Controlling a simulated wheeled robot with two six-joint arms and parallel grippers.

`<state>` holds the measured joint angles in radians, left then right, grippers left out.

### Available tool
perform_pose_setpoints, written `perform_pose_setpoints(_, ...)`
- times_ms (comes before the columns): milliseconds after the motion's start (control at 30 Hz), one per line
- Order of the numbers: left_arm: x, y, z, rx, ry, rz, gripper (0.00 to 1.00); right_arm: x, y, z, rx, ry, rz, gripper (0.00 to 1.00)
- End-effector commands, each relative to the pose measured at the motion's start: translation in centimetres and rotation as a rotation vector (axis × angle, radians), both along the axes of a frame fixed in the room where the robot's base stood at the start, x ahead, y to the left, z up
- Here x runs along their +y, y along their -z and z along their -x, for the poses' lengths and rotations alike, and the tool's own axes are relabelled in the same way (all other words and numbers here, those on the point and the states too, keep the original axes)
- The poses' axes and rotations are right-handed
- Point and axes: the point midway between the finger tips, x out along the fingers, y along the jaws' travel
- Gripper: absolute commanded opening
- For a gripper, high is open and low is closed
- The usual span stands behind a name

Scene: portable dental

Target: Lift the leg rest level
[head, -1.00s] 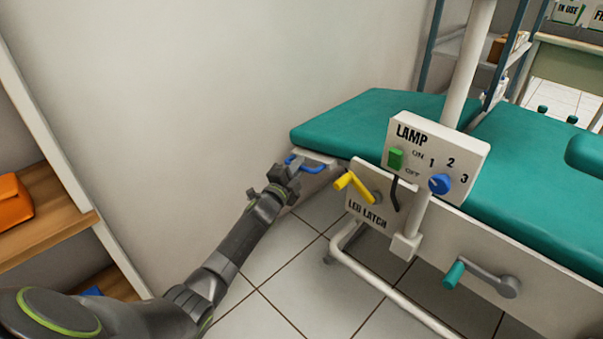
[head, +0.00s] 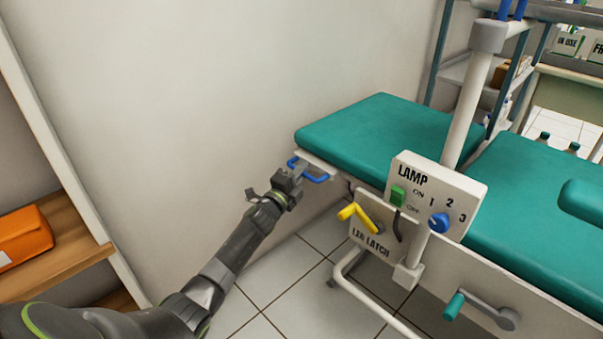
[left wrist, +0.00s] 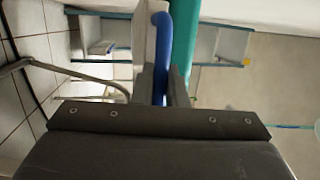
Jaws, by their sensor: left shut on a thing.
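The green padded leg rest (head: 375,135) is at the far end of the dental chair in the head view, and it looks about level with the seat cushion. A blue handle (head: 318,179) sticks out from its near edge. My left gripper (head: 296,172) is shut on this handle. In the left wrist view the blue handle (left wrist: 162,60) runs between the fingers, beside the green pad edge (left wrist: 184,45). The yellow leg latch lever (head: 352,212) sits on the chair's side plate labelled LEG LATCH. My right gripper is out of view.
A white lamp box (head: 432,200) with a green switch and blue knob stands on a post near the leg rest. A teal-handled crank (head: 480,310) is on the chair side. A wooden shelf (head: 60,255) with an orange box stands at left.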

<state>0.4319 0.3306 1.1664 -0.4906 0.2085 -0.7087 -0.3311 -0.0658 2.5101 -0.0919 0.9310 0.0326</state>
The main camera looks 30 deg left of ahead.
Motion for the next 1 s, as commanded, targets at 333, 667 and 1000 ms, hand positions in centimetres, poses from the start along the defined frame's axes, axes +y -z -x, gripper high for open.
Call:
perform_pose_setpoints(333,0.0,-0.8,-0.2,-0.014,0.003,-0.009,0.24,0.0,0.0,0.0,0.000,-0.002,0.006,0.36)
perform_pose_setpoints(667,0.0,-0.5,-0.1,-0.009,0.002,-0.005,0.33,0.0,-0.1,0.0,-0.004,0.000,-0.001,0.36)
perform_pose_setpoints(1000,0.6,0.3,3.8,-0.005,0.001,-0.006,0.33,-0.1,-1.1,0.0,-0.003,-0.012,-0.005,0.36)
